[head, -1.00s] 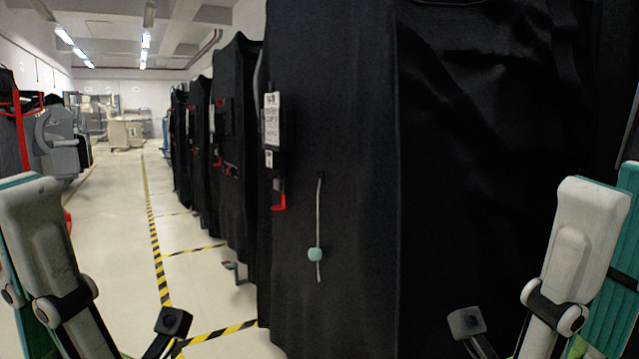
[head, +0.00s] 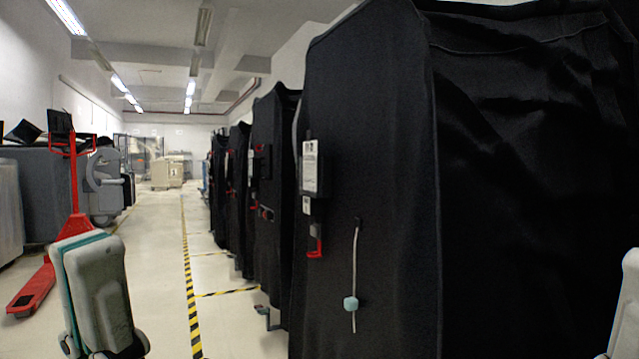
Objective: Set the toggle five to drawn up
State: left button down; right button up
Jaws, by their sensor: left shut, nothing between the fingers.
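The toggle is a pale blue bead (head: 351,303) on a thin grey cord (head: 354,262) that hangs on the front of the nearest black cover (head: 385,150). The bead sits low on the cord, with a short tail below it. Which number it bears cannot be read. My left gripper (head: 100,300) shows at the lower left, shut and empty, well apart from the bead; its fingertips are not clear to make out. Only a pale piece of my right arm shows at the right edge; my right gripper is out of view.
A label holder (head: 311,170) and a red handle (head: 315,243) sit left of the cord. More covered carts (head: 268,150) stand in a row behind. A red pallet jack (head: 72,170) stands at left. The aisle floor beside the striped tape (head: 191,290) is clear.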

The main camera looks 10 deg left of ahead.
aim_at(350, 305)
jog(key=i+j+z, duration=0.55)
jog(key=z, duration=0.15)
